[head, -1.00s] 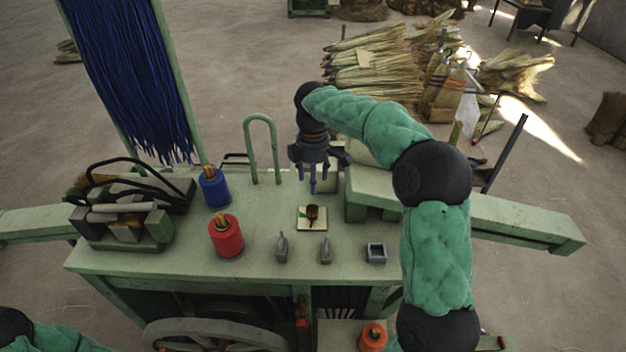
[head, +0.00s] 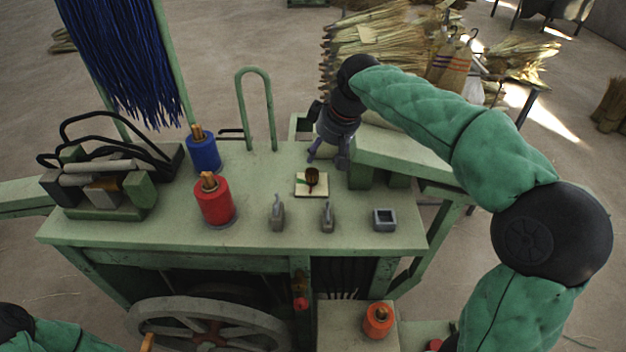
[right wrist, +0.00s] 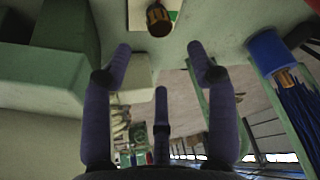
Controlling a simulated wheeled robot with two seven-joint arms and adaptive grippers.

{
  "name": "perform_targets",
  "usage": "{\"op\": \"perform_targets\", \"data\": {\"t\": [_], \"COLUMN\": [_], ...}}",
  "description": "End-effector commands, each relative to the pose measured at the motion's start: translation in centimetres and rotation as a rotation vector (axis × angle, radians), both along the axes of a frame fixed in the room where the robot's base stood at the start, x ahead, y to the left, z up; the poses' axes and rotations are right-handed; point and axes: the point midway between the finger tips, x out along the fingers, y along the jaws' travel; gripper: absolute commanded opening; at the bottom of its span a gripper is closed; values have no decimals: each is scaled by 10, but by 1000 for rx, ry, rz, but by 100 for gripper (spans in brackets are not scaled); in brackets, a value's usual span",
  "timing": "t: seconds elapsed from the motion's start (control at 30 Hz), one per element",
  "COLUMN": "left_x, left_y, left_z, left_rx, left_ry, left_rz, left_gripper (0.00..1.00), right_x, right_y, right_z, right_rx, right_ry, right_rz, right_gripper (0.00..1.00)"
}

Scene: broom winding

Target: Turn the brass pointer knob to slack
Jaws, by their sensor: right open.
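The brass pointer knob (head: 311,178) stands on a small cream plate (head: 310,193) with a green mark, on the pale green bench top. It also shows at the top of the right wrist view (right wrist: 159,20). My right gripper (head: 327,160) is tilted just behind the knob and slightly right of it in the head view. Its purple fingers are spread (right wrist: 160,55) and empty, apart from the knob. Which way the pointer faces is too small to tell. My left gripper is out of view; only part of that arm shows at bottom left.
A red spool (head: 214,203) and a blue spool (head: 203,153) stand left of the knob. Two small grey levers (head: 277,213) and a square grey socket (head: 384,219) sit in front. A green hoop (head: 256,110) rises behind; a green beam (head: 415,160) is on the right.

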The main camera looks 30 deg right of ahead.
Motion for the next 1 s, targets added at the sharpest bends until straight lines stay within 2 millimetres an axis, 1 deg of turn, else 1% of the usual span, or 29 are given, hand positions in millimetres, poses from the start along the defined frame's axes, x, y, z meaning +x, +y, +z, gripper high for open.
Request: {"op": "perform_targets", "data": {"t": [0.17, 0.27, 0.5, 0.7, 0.83, 1.0], "left_x": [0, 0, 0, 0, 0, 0], "left_y": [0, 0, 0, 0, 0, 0], "left_z": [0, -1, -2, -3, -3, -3], "left_rx": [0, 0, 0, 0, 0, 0], "left_ry": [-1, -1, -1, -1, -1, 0], "left_rz": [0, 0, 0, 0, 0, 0], "left_gripper": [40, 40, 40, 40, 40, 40], "right_x": [4, 9, 25, 36, 39, 40], "right_y": [1, 2, 4, 5, 6, 6], "right_z": [-10, -23, -63, -88, -96, -99], "right_rx": [5, 4, 4, 4, 4, 4], "right_ry": [-2, -1, 0, -1, -2, -3], "right_rz": [-10, -10, -8, -8, -8, -8], "right_gripper": [58, 58, 58, 58, 58, 58]}}
